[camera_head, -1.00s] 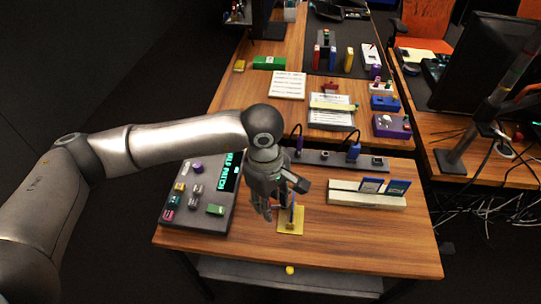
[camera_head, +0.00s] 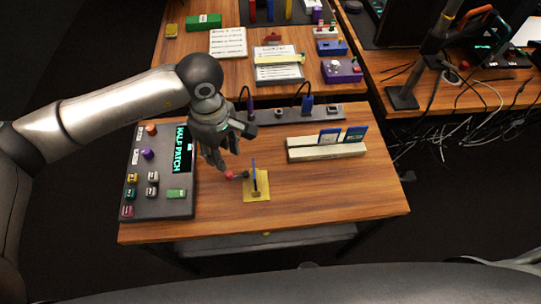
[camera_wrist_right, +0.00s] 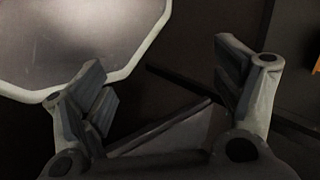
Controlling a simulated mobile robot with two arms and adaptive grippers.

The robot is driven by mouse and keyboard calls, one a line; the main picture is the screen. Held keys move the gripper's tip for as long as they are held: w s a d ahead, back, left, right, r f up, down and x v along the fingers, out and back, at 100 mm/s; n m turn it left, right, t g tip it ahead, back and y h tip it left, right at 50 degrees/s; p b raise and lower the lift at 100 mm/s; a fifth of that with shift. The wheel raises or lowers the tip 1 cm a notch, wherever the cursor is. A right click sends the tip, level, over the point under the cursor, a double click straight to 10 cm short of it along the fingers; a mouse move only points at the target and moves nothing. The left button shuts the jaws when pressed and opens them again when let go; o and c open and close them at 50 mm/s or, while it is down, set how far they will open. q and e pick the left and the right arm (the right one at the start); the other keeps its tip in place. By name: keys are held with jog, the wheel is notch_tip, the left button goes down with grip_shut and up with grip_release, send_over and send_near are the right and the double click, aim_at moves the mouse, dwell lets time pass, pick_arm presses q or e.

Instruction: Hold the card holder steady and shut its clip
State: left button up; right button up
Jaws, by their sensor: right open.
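The card holder is a small yellow plate (camera_head: 257,190) on the front table, with a thin blue upright piece (camera_head: 254,172) standing on it. A red-tipped dark lever (camera_head: 230,176) sticks out to its left; it looks like the clip, and I cannot tell how far it is closed. My left gripper (camera_head: 225,158) hangs just above and left of the holder, apart from it, with its fingers parted and empty. My right gripper (camera_wrist_right: 160,75) is open and empty in the right wrist view, away from the holder, which does not show there.
A grey panel (camera_head: 160,205) with coloured buttons and a green-lettered display stands left of the holder. A pale rack (camera_head: 325,150) with two blue cards is at the right. A dark strip (camera_head: 265,115) with plugged cables lies behind. The table's front right is clear.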

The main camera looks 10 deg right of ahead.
jog(key=a+r+n+g+y, duration=0.3)
jog(key=a+r, duration=0.2)
jog(key=r, duration=0.6)
jog(key=a+r+n+g+y, duration=0.2)
jog(key=a+r+n, duration=0.25)
jog(key=r, duration=0.65)
jog(key=a+r+n+g+y, duration=0.3)
jog(key=a+r, duration=0.2)
jog(key=r, duration=0.6)
jog(key=w+d+r+n+t+h, duration=0.1)
jog(key=w+d+n+t+h, duration=0.1)
jog(key=w, duration=0.4)
jog(key=w+d+n+t+h, duration=0.3)
jog(key=w+d+n+t, duration=0.1)
jog(key=w+d+n, duration=0.1)
jog(key=w+d+r+n+t+h, duration=0.1)
jog(key=w+d+n+t+h, duration=0.2)
jog(key=w+d, duration=0.3)
jog(key=shift+w+r+n, duration=0.35)
jog(key=w+d+r+m+t+h, duration=0.1)
jog(key=w+d+r+m+h, duration=0.15)
jog(key=w+d, duration=0.2)
jog(key=w+d+r+m+h, duration=0.1)
jog(key=w+d+r+m, duration=0.15)
jog(key=w+m, duration=0.2)
jog(key=shift+n, duration=0.3)
jog(key=x, duration=1.1)
jog(key=shift+d+f, duration=0.1)
jog(key=shift+d, duration=0.2)
jog(key=shift+c, duration=0.4)
